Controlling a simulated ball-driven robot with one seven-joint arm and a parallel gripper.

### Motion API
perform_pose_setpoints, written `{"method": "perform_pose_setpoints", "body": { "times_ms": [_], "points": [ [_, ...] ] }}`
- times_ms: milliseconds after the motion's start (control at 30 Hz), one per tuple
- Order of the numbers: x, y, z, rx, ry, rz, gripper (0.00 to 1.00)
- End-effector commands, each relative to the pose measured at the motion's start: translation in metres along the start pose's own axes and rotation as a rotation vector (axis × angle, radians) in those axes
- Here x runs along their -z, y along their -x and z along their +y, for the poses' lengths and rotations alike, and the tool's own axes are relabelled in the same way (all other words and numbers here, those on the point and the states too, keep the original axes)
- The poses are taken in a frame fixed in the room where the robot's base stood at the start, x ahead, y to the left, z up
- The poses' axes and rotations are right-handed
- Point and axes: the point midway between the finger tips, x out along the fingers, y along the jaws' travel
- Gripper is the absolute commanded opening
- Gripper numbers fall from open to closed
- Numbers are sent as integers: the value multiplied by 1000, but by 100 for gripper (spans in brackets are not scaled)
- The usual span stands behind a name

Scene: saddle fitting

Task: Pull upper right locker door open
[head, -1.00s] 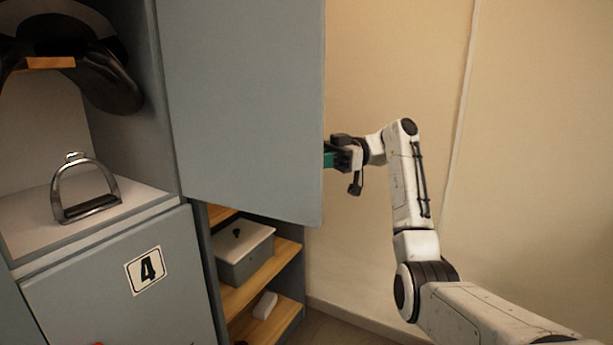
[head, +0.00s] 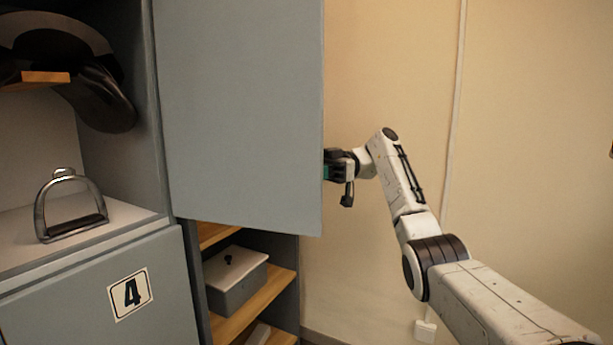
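The upper right locker door (head: 240,110) is a plain blue-grey panel in the upper middle of the head view. It stands partly open, its right edge swung out towards me and its left edge by the locker divider. My gripper (head: 328,168) is at the door's right edge, around the lower half of the panel. A bit of green shows at its front, touching or just behind the edge. The door hides the fingertips, so I cannot tell their opening or any hold. No handle shows on the visible face.
Below the door, open wooden shelves (head: 262,303) hold a grey lidded box (head: 236,281). To the left are a stirrup (head: 70,207), a dark saddle (head: 95,95) and a locker door marked 4 (head: 60,300). Beige wall (head: 540,120) and free room lie to the right.

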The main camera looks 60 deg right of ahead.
Motion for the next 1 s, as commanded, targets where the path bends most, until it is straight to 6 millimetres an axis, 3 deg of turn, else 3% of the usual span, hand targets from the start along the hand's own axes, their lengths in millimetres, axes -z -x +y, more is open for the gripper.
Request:
{"method": "perform_pose_setpoints", "body": {
  "times_ms": [33,200,233,467,1000],
  "points": [
    [1,-8,4,6,-2,-1,0],
    [1,-8,4,6,-2,-1,0],
    [1,-8,4,5,-2,-1,21],
    [1,-7,4,4,-2,1,41],
    [0,-5,3,2,-2,2,41]
  ]
}}
